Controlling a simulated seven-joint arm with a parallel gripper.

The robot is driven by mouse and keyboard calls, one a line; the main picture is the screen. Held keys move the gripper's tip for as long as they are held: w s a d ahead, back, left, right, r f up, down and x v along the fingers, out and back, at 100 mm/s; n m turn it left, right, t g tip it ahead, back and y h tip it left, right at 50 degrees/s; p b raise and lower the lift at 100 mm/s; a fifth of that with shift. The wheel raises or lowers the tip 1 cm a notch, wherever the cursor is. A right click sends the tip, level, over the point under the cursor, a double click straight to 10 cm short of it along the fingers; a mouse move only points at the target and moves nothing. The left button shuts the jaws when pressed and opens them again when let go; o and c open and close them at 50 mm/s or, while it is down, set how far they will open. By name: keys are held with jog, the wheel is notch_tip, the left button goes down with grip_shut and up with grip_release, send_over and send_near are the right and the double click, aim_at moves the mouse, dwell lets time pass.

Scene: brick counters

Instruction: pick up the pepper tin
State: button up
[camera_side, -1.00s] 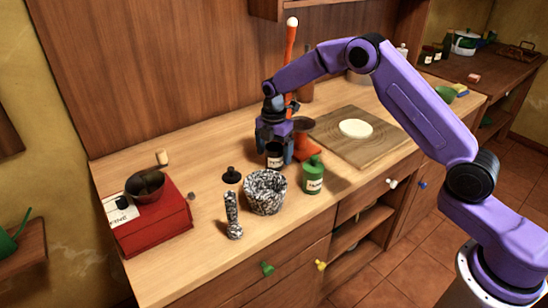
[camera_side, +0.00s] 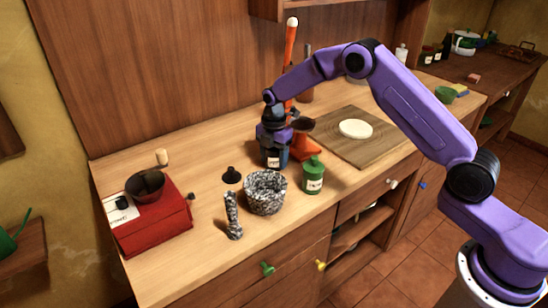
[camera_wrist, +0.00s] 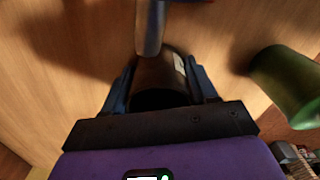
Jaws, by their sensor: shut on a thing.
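The pepper tin is a dark cylinder with a white label, its lettering too small to read fully. In the side view the tin (camera_side: 272,162) stands on the counter or very near it; I cannot tell if there is a gap below. My gripper (camera_side: 273,150) comes down from above and is shut on it. In the wrist view the tin (camera_wrist: 160,82) sits between the two blue fingers of my gripper (camera_wrist: 161,88), with part of its pale label showing. The fingers hide its sides.
A green tin (camera_side: 313,177) stands close at the right. A speckled mortar (camera_side: 265,196) and pestle (camera_side: 233,220) are in front, a small black object (camera_side: 231,175) at the left. A red box (camera_side: 160,225) is far left.

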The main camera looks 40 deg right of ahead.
jog(key=shift+w+r, duration=0.1)
jog(key=shift+r, duration=0.5)
notch_tip(320, 180, up, 2)
jog(key=shift+r, duration=0.2)
jog(key=s+r, duration=0.3)
jog(key=s, duration=0.1)
jog(key=s+d+r, duration=0.1)
jog(key=s+r, duration=0.2)
jog(key=s, duration=0.2)
jog(key=s+r, duration=0.3)
jog(key=s, duration=0.2)
jog(key=shift+d+r, duration=0.2)
jog(key=shift+d, duration=0.15)
jog(key=shift+d, duration=0.1)
